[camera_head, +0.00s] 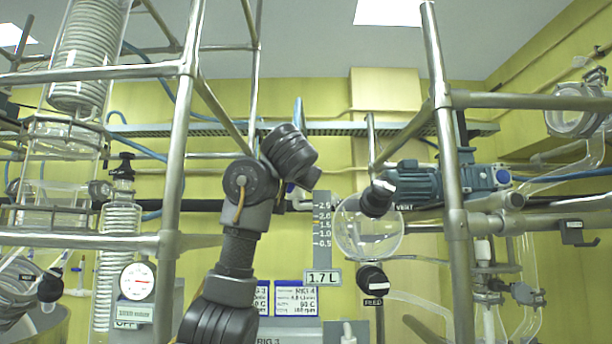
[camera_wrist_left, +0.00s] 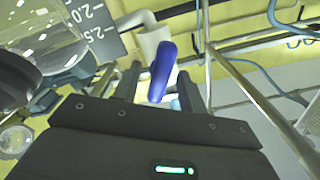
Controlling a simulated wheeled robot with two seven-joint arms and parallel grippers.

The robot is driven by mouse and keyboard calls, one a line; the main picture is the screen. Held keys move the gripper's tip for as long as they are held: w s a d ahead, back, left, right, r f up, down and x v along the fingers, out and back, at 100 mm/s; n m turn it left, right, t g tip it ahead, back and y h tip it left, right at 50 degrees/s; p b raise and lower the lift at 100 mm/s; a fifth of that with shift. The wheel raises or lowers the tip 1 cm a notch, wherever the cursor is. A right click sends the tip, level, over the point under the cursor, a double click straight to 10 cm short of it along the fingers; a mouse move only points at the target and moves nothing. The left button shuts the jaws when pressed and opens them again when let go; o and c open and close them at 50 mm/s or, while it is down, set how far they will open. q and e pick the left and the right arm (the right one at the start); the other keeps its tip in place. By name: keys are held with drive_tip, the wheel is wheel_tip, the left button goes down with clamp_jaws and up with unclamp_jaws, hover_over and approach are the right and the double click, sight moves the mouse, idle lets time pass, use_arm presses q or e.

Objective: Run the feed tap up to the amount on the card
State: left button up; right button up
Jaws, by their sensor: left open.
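The glass vessel (camera_head: 370,236) hangs right of a grey scale (camera_head: 322,222) marked 0.5 to 2.5; no liquid level can be made out in it. A plate (camera_head: 322,278) under the scale reads 1.7 L. A black knob (camera_head: 373,279) below the vessel is labelled FEED. In the left wrist view a blue lever (camera_wrist_left: 162,72) on a white pipe fitting (camera_wrist_left: 150,40) stands between the open fingers of my left gripper (camera_wrist_left: 158,88); contact cannot be told. In the head view my own wrist mostly hides that gripper. My right gripper is not in view.
Two blue-edged cards (camera_head: 296,298) hang low behind my left arm, their print partly hidden. Metal frame posts (camera_head: 449,170) stand either side. A black vent knob (camera_head: 378,198) and a blue motor (camera_head: 412,184) sit above the vessel. A dial gauge (camera_head: 137,281) is at left.

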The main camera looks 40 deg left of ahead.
use_arm(q)
drive_tip(key=shift+w+a+r, duration=0.1)
drive_tip(key=shift+w+a, duration=0.05)
drive_tip(key=c, duration=0.9)
drive_tip(key=shift+o, duration=0.2)
